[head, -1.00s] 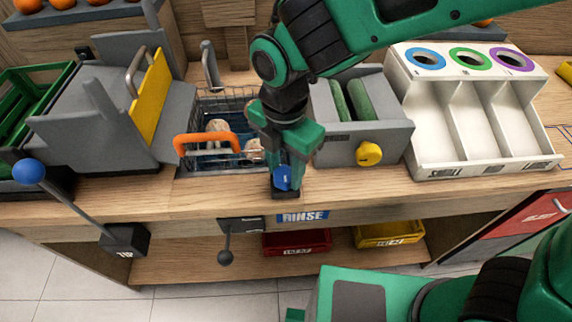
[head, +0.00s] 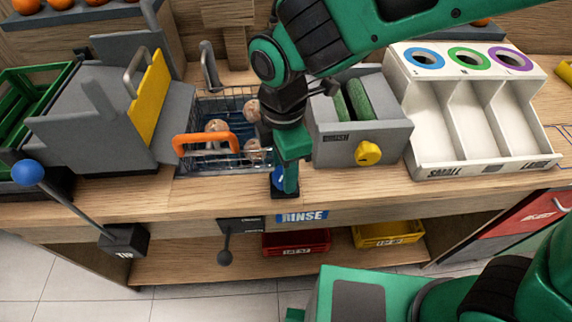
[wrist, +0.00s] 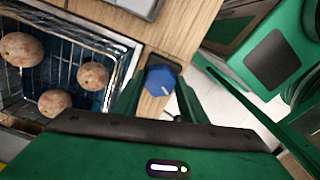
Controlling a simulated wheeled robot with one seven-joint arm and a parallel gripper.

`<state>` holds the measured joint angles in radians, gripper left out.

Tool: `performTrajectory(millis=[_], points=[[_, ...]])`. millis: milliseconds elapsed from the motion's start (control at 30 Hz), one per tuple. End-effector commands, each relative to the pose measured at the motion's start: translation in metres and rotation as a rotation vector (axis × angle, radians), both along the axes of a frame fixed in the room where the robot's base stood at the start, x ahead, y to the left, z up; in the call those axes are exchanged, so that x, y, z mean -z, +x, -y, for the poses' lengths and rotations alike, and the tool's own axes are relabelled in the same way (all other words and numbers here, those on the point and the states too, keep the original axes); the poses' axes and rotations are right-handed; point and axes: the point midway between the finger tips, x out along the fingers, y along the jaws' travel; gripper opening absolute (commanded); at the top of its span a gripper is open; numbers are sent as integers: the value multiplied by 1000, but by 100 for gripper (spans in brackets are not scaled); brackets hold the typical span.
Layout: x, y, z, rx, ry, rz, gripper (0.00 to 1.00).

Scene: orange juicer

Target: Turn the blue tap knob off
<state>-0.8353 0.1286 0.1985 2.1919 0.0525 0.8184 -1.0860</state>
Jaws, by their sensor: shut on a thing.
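The blue tap knob (wrist: 161,80) sits on a dark mount at the front edge of the counter, with a pale pointer line on its face. In the head view only a sliver of the knob (head: 278,178) shows beside the finger. My gripper (head: 284,182) points down over it and is shut on the knob. In the wrist view my gripper's fingers (wrist: 160,97) stand on either side of the knob.
A wire basket (head: 183,160) with an orange handle (head: 207,140) and several dirty round fruits stands just left of my gripper. A grey machine with a yellow knob (head: 368,153) stands to the right. A lever with a blue ball (head: 28,173) juts out at left.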

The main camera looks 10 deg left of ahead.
Motion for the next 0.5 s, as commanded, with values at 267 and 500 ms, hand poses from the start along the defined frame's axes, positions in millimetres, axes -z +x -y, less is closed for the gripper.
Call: performTrajectory(millis=[267, 500], points=[[-1, 2, -2, 264, 6, 4, 16], [-2, 3, -2, 493, 7, 5, 16]])
